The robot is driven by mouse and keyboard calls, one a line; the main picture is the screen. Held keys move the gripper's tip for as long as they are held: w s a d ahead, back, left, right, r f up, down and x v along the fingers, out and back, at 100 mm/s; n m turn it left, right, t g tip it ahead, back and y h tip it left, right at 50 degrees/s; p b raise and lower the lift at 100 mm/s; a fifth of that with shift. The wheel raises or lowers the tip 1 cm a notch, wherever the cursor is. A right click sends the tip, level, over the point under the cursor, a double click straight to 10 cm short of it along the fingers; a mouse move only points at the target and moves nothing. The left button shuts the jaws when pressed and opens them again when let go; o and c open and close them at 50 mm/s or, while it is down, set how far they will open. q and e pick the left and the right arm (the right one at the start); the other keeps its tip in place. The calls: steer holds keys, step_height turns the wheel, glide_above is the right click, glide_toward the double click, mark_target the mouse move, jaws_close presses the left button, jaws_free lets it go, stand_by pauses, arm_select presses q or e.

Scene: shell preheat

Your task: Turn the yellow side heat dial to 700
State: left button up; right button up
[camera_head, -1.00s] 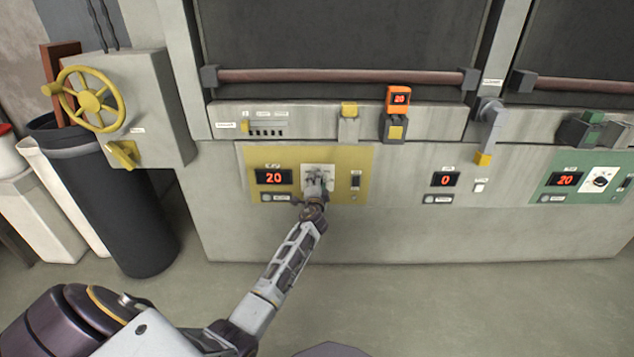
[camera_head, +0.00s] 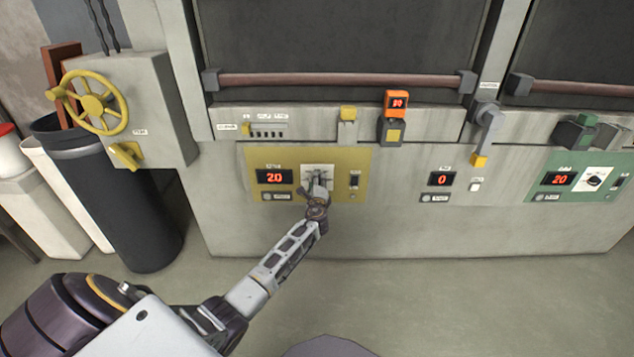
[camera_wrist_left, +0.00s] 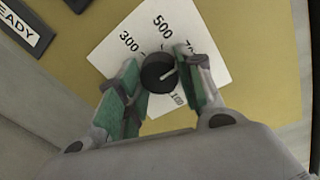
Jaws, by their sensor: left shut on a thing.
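The yellow side heat dial (camera_wrist_left: 158,74) is a round black knob with a pale pointer line on a white plate (camera_wrist_left: 203,35) marked 300, 500 and a partly hidden 7-something. The pointer line slants toward the upper right in the left wrist view. My left gripper (camera_wrist_left: 160,82) has its green-padded fingers on either side of the knob, shut on it. In the head view the left gripper (camera_head: 317,184) covers the knob on the yellow panel (camera_head: 356,160). The red display (camera_head: 274,177) beside it reads 20. My right gripper is not in view.
A switch (camera_head: 353,181) sits right of the dial. A middle display (camera_head: 442,180) reads 0. A green panel (camera_head: 618,176) with its own dial (camera_head: 595,180) is at right. A yellow handwheel (camera_head: 92,101) and dark bin (camera_head: 118,210) stand at left.

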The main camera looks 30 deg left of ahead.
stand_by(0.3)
arm_select(q)
steer(key=o, duration=1)
steer(key=shift+s+d, duration=0.1)
steer(key=shift+v, duration=5.85)
